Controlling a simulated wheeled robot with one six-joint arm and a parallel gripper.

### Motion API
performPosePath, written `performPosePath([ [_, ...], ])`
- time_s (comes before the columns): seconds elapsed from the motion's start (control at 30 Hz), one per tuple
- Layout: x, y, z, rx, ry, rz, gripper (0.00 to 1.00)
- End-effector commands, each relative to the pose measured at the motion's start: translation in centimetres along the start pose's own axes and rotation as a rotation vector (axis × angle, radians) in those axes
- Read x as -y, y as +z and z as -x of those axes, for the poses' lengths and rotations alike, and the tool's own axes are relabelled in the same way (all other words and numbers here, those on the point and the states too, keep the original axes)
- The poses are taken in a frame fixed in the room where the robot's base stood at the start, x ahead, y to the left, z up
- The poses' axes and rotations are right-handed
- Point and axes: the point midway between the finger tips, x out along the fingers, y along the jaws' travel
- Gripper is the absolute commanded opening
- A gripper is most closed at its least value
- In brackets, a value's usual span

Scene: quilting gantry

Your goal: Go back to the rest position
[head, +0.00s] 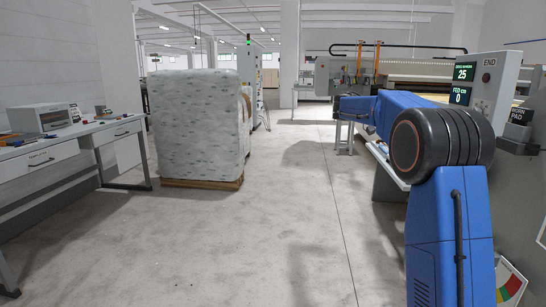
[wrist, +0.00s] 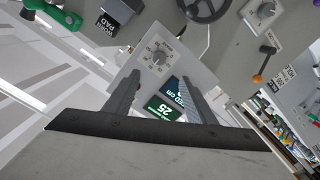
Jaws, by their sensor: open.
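My gripper (wrist: 158,78) is open in the wrist view, with its two grey fingers apart and nothing between them. Behind the fingers is a grey control box (wrist: 160,45) with a dial and two lit displays, one reading 25. The box also shows at the right in the head view (head: 508,80), marked END, with displays reading 25 and 0. A gap between fingers and box cannot be judged. In the head view my blue arm rises at the right and bends back to the left; the fingers are not clear there.
A wrapped white stack (head: 197,125) stands on a wooden pallet (head: 200,184) left of centre. A white workbench (head: 75,138) is at the left. The quilting machine (head: 435,72) is at the back right. The middle floor (head: 265,240) is clear.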

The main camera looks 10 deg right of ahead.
Motion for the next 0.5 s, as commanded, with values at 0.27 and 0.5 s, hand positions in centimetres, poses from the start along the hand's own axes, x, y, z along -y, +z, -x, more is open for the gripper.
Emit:
performPosePath([
  [0.27, -4.0, 5.4, 0.4, 0.116, -0.188, 0.170, 0.50],
  [0.5, -7.5, 12.4, 1.7, 0.216, -0.400, 0.332, 0.50],
])
